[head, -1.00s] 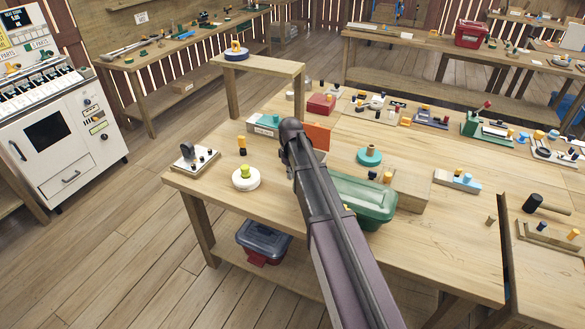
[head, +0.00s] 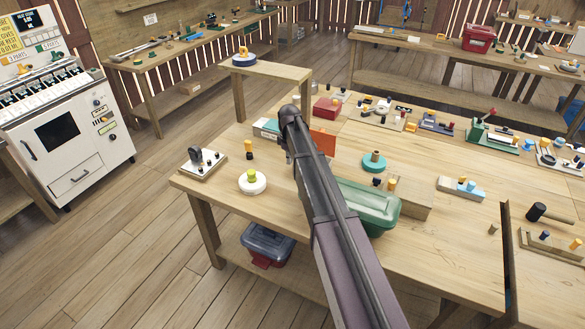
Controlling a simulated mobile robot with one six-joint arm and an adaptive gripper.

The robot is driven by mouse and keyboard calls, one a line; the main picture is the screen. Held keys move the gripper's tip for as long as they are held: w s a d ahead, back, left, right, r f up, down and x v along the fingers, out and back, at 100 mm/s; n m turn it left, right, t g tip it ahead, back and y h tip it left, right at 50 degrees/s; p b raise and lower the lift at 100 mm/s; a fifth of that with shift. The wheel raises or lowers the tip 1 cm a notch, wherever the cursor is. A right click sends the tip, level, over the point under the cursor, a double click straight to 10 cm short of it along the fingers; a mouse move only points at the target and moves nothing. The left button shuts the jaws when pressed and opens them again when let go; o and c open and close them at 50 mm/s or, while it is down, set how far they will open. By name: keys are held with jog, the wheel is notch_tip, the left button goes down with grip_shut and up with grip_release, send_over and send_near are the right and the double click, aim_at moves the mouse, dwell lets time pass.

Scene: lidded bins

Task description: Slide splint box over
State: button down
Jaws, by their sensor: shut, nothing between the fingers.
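No label in view lets me tell which one is the splint box. A green lidded box (head: 375,208) sits on the near table, partly hidden behind my arm. A blue-grey lidded bin with a red base (head: 267,245) stands on the shelf under that table. My arm reaches over the table from the bottom. Its far end is above the table near the pale box, and my gripper's fingers are hidden.
A small raised wooden stand (head: 262,72) is at the table's back left. A white round piece (head: 252,183) and a plate with knobs (head: 202,163) lie near the left edge. An orange panel (head: 323,143) stands beside my arm. The floor at left is clear.

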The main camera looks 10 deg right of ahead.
jog(key=s+d+f+b, duration=0.2)
jog(key=d+f+b, duration=0.1)
jog(key=f+b, duration=0.6)
jog(key=shift+s+d+f, duration=0.15)
jog(key=shift+s+f, duration=0.05)
jog(key=shift+f, duration=0.15)
dwell(0.7)
dwell(0.3)
